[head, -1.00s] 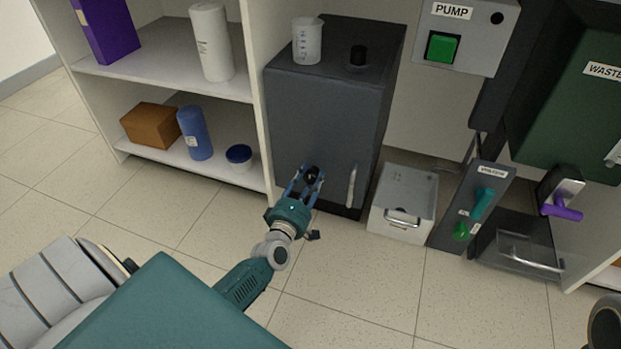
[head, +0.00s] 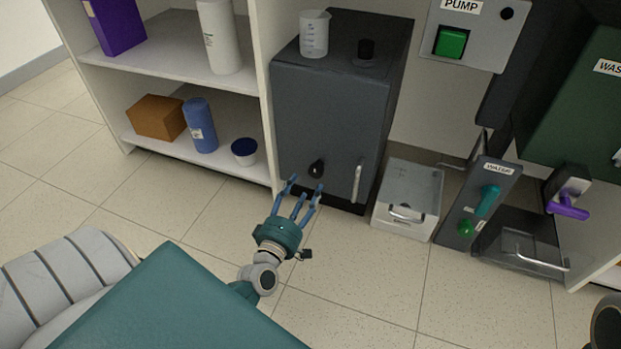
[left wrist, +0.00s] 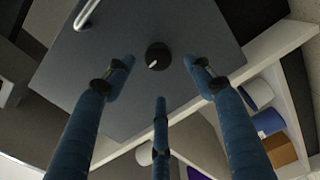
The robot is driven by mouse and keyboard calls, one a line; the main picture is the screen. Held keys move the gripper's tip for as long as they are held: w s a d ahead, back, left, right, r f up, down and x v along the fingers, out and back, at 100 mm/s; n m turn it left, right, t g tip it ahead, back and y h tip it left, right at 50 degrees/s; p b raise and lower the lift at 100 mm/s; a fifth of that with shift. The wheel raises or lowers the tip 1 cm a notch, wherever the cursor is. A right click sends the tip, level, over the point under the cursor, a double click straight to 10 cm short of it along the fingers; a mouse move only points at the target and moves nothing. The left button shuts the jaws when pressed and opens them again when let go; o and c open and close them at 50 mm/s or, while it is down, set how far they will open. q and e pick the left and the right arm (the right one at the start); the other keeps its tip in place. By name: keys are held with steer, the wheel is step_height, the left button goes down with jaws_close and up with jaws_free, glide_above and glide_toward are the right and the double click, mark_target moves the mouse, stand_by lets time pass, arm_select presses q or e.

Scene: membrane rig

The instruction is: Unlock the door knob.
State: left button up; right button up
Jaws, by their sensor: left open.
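The door knob (head: 317,168) is a small black round knob low on the front of a dark grey cabinet door (head: 325,125). In the left wrist view the knob (left wrist: 157,56) carries a short white mark pointing to the lower left. My left gripper (head: 306,186) has three blue fingers, spread open and empty, just in front of and below the knob in the head view. In the left wrist view its fingertips (left wrist: 158,68) stand either side of the knob, apart from it. The door looks shut, with a pale vertical handle (head: 357,184) right of the knob. My right gripper is not in view.
White shelves (head: 170,62) with bottles and boxes adjoin on the left. A grey lidded box (head: 409,190) and the valve panel (head: 480,200) stand right. The floor in front is clear.

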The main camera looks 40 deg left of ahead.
arm_select(q)
steer(key=shift+v, duration=2)
steer(key=shift+a, duration=0.1)
